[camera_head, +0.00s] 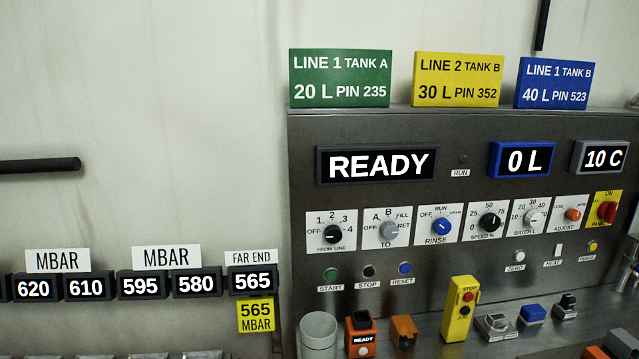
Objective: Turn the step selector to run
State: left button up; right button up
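No selector is labelled "step". The one dial with a RUN mark is the blue knob (441,227) on a white plate (438,240) labelled RINSE, in the middle row of the steel panel (460,160). OFF is at its left, RUN at its top, and a small third word at its right. The knob's pointer is too small to read surely. Nothing touches the knob. Neither of my grippers can be made out in the head view.
The display (377,164) reads READY; the RUN lamp (462,159) looks dark. Other dials flank the blue knob closely, including a grey TO knob (389,231) and a black speed knob (490,222). A yellow stop box (459,309) stands on the ledge below. An unclear metallic part (628,272) shows at the right edge.

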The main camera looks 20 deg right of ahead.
aim_at(441, 226)
jog(key=z, duration=1.8)
jog(key=i+l, duration=0.15)
jog(key=l, duration=0.2)
jog(key=i+l+u, duration=0.1)
jog(key=l, duration=0.2)
jog(key=i+l+u, duration=0.1)
jog(key=l, duration=0.25)
jog(key=i+l, duration=0.2)
jog(key=l, duration=0.15)
jog(key=i+l+u, duration=0.1)
jog(key=l, duration=0.25)
